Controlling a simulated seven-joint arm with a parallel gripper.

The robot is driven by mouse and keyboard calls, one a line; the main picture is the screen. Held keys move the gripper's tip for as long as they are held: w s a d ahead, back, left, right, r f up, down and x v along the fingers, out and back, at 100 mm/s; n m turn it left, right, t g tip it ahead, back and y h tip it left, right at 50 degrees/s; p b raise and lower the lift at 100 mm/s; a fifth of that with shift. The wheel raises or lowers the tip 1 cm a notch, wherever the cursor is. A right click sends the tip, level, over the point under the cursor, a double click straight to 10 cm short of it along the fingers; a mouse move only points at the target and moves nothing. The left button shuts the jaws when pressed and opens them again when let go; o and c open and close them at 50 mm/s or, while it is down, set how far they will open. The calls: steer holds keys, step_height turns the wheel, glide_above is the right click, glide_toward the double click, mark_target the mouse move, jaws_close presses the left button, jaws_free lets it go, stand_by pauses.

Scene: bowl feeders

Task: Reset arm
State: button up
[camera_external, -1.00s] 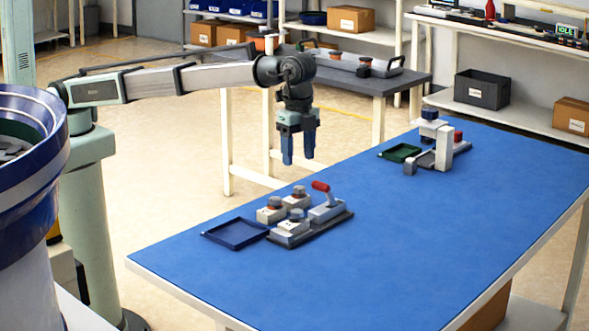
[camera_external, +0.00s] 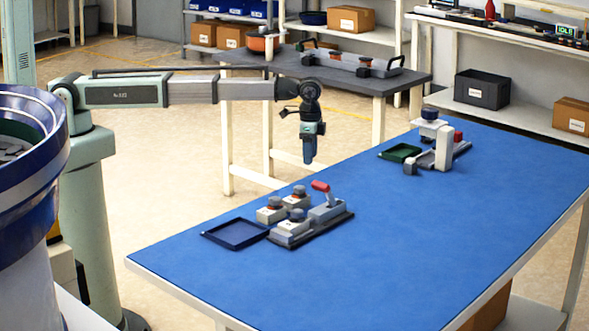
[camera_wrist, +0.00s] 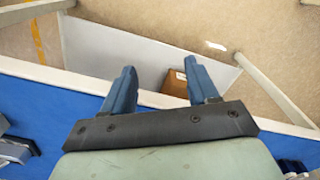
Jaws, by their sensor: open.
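My gripper (camera_external: 309,158) hangs pointing down from the end of my outstretched arm, above the far left edge of the blue-topped table (camera_external: 400,240). In the external view its fingers line up and look like one. The wrist view shows two blue fingers (camera_wrist: 155,88) spread apart with nothing between them. The gripper is open and empty. It is clear of the table and of the fixtures on it.
A fixture with a red-handled clamp (camera_external: 325,205) and a blue tray (camera_external: 237,233) sit on the near left of the table. A second fixture (camera_external: 443,148) and a green tray (camera_external: 400,152) stand farther back. The table's middle is clear. A grey bench (camera_external: 410,82) stands behind.

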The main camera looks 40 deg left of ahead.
steer(key=w+a+f+n, duration=0.2)
steer(key=w+a+f, duration=0.1)
steer(key=a, duration=0.7)
steer(key=w+a+f+n, duration=0.2)
steer(key=w+a+f, duration=0.2)
steer(key=a, duration=0.7)
steer(key=w+a+f+n, duration=0.2)
steer(key=w+a+f, duration=0.1)
steer(key=a, duration=0.7)
steer(key=s+a+f+n, duration=0.2)
steer(key=s+a, duration=0.1)
steer(key=a, duration=0.8)
steer(key=s+a+f+n, duration=0.2)
steer(key=a+f, duration=0.1)
steer(key=a, duration=0.7)
steer(key=s+a+f+n, duration=0.2)
steer(key=s+a, duration=0.1)
steer(key=a, duration=0.8)
steer(key=s+f+g, duration=0.3)
steer(key=s+f, duration=0.7)
steer(key=s, duration=0.5)
steer(key=s+f+g, duration=0.3)
steer(key=s+f, duration=0.7)
steer(key=s, duration=0.4)
steer(key=shift+s+f+g, duration=0.4)
steer(key=shift+a, duration=0.1)
steer(key=shift+c, duration=0.4)
